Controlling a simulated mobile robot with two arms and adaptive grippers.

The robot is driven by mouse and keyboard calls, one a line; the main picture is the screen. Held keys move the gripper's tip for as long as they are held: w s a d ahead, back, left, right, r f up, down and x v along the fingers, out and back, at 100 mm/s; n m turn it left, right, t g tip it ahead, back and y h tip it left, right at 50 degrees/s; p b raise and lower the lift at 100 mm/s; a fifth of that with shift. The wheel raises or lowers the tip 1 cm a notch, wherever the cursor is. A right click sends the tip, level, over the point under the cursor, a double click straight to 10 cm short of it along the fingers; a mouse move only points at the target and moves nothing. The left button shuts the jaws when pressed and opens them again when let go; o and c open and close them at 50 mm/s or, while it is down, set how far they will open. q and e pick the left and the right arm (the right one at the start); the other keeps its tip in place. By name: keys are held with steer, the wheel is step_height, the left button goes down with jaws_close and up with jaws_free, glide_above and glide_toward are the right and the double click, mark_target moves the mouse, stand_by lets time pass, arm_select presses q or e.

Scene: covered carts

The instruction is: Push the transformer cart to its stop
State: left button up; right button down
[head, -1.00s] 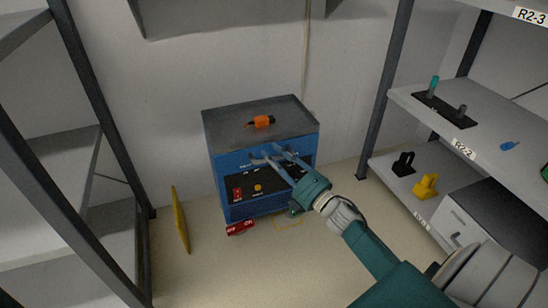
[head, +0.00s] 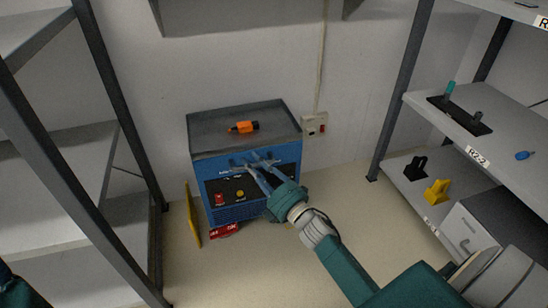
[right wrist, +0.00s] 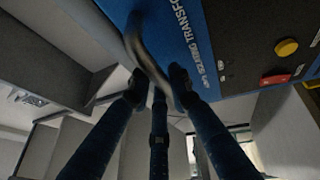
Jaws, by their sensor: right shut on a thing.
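The transformer cart (head: 222,168) is a blue box with a grey top, a black front panel and red and yellow controls. It stands close to the back wall. Its front handle, a bent grey bar (right wrist: 148,58), shows in the right wrist view below the lettering. My right gripper (head: 258,167) is shut on this handle, its blue fingers around the bar in the right wrist view (right wrist: 160,88). An orange-and-black tool (head: 243,127) lies on the cart's top. The cart's stop cannot be made out. My left gripper is out of view.
A yellow panel (head: 192,216) stands upright at the cart's left side. A red OFF/ON piece (head: 223,231) is low at the cart's front. A wall socket (head: 314,125) is right of the cart. Shelf racks flank both sides; floor (head: 345,195) is clear to the right.

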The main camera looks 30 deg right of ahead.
mark_target(232, 170)
steer(key=a, duration=0.2)
steer(key=w+a, duration=0.1)
steer(key=a, duration=0.2)
steer(key=shift+w+a, duration=0.1)
steer(key=shift+a, duration=0.3)
steer(key=c, duration=1.8)
jaws_free()
steer(key=shift+a, duration=0.1)
steer(key=shift+c, duration=0.2)
steer(key=shift+w, duration=0.1)
steer(key=shift+s+f, duration=0.15)
steer(key=shift+s, duration=0.3)
steer(key=v, duration=1.1)
